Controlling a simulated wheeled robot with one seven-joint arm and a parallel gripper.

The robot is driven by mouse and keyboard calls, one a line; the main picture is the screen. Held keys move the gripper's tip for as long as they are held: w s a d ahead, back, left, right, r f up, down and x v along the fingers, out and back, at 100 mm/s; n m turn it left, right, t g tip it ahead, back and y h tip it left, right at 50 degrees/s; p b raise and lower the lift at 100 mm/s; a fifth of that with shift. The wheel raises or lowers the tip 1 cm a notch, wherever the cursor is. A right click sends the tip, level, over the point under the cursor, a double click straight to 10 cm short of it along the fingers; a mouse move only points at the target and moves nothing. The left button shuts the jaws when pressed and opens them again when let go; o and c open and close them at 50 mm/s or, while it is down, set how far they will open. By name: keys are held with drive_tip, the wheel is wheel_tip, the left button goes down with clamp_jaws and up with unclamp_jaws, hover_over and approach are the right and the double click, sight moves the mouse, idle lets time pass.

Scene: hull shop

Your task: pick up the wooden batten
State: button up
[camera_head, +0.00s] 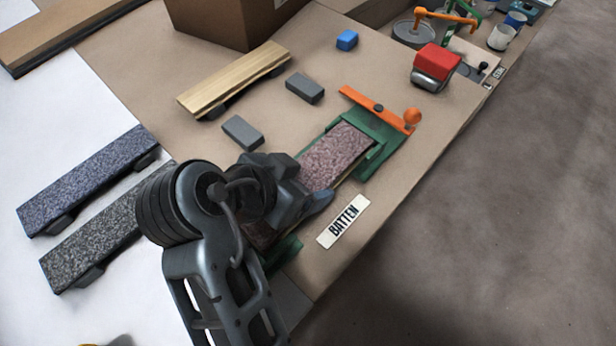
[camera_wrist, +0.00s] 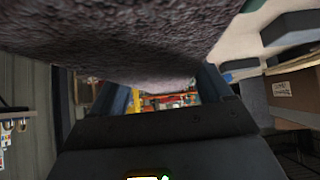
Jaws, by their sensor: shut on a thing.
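A pinkish speckled bar (camera_head: 340,153) lies at the green cradle (camera_head: 386,158) on the bench, beside a label reading BATTEN (camera_head: 343,221). My gripper (camera_head: 302,188) is shut on this bar at its near part, and my arm hides its near end. In the wrist view the bar's rough underside (camera_wrist: 150,40) fills the top, between and above my fingers (camera_wrist: 165,93). I cannot tell whether the bar is lifted off the cradle. A pale wood-grained batten (camera_head: 235,78) lies farther back on the bench, apart from my gripper.
Two grey blocks (camera_head: 305,88) (camera_head: 242,132) and a blue block (camera_head: 347,40) lie on the bench. An orange bar with a knob (camera_head: 378,108) crosses the cradle's far end. A red-topped item (camera_head: 437,60) stands beyond. Two dark speckled bars (camera_head: 90,178) (camera_head: 105,230) lie left.

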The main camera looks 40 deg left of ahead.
drive_tip(key=shift+c, duration=1.4)
drive_tip(key=shift+r, duration=0.15)
